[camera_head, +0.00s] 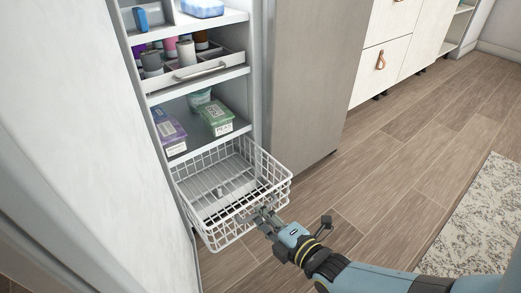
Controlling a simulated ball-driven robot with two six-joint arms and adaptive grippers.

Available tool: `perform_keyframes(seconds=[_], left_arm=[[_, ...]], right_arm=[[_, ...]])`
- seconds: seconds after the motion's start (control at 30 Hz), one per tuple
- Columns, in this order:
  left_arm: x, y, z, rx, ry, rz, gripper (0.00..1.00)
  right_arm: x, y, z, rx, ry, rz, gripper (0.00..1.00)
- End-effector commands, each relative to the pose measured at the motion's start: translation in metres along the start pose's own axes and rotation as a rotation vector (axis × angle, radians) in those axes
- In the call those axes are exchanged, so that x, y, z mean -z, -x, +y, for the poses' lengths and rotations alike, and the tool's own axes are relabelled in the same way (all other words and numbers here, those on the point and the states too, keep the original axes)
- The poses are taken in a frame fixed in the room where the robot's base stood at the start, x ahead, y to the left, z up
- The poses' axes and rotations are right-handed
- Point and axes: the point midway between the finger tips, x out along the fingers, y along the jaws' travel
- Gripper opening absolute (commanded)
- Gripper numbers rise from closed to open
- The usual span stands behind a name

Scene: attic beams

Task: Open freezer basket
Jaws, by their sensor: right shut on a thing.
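The white wire freezer basket (283,175) is at the bottom of the open freezer in the head view. It is pulled out past the shelves above it, over the wooden floor, and I see nothing in it but a small grey item I cannot make out. My right gripper (262,217) is at the basket's front side, shut on its wire front. My blue right arm comes in from the lower right. My left gripper is not in view.
Above the basket, a shelf holds a green box (217,121) and a purple box (170,132). A drawer (203,72) with several cups sits higher. The open door (80,120) stands at left. White cabinets (385,65) and a rug (480,225) are to the right; floor between is clear.

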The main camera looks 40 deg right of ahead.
Motion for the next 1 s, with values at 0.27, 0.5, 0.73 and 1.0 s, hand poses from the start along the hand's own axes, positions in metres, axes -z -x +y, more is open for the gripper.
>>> perform_keyframes(seconds=[0.27, 0.5, 0.73, 1.0], left_arm=[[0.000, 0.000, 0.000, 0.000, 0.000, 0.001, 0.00], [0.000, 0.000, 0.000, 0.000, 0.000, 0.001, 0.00], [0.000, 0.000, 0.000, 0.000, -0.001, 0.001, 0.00], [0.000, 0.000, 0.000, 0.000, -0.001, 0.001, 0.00]], right_arm=[[0.000, 0.000, -0.001, 0.002, 0.000, 0.000, 0.16], [0.000, 0.000, 0.000, 0.001, 0.000, 0.000, 0.34], [0.000, 0.005, -0.001, 0.002, 0.000, 0.000, 0.34], [0.000, 0.057, -0.001, 0.004, 0.000, 0.000, 0.34]])
